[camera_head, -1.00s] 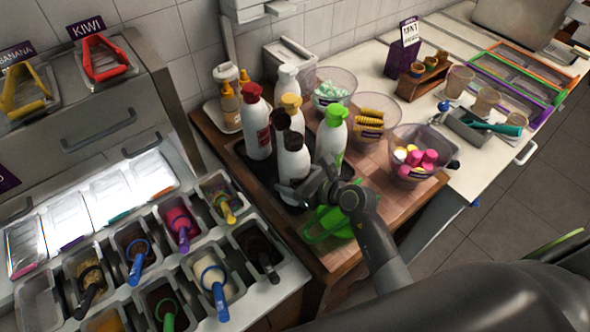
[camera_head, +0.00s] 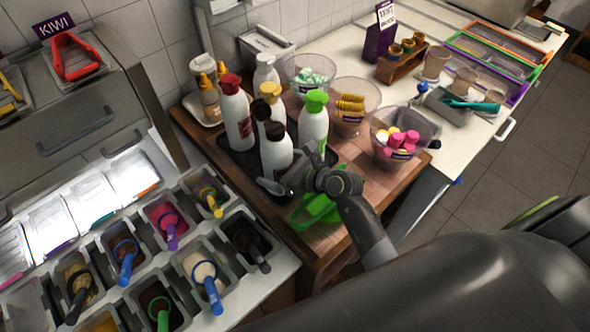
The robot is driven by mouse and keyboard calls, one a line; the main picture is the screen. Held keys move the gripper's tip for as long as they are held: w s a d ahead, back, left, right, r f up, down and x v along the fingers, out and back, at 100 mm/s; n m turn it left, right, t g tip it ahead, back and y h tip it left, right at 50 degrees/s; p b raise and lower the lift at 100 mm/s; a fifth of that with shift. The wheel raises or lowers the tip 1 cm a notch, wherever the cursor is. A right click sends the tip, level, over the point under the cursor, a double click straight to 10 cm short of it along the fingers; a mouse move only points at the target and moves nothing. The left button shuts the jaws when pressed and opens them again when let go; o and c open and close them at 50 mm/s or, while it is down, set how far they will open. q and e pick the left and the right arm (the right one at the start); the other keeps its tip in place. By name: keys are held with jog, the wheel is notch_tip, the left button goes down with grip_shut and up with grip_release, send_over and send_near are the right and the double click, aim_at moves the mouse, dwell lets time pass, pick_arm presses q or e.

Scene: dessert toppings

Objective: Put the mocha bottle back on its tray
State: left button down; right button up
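I cannot read which is mocha. The front bottle stands upright at the near side of the dark tray (camera_head: 236,160), whose near part is partly hidden. My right gripper (camera_head: 291,172) is just in front of this bottle's base, its fingers spread apart and nothing visible held. My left gripper is out of view.
Red-capped (camera_head: 236,118), green-capped (camera_head: 313,120) and other bottles crowd the tray. A green holder (camera_head: 316,210) lies near my gripper. Bowls of toppings (camera_head: 402,135) stand to the right. Topping bins with scoops (camera_head: 204,270) fill the left front.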

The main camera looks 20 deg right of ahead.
jog(key=shift+b+v, duration=1.35)
jog(key=shift+v, duration=4.55)
jog(key=shift+r, duration=0.1)
notch_tip(320, 180, up, 9)
jog(key=p, duration=0.9)
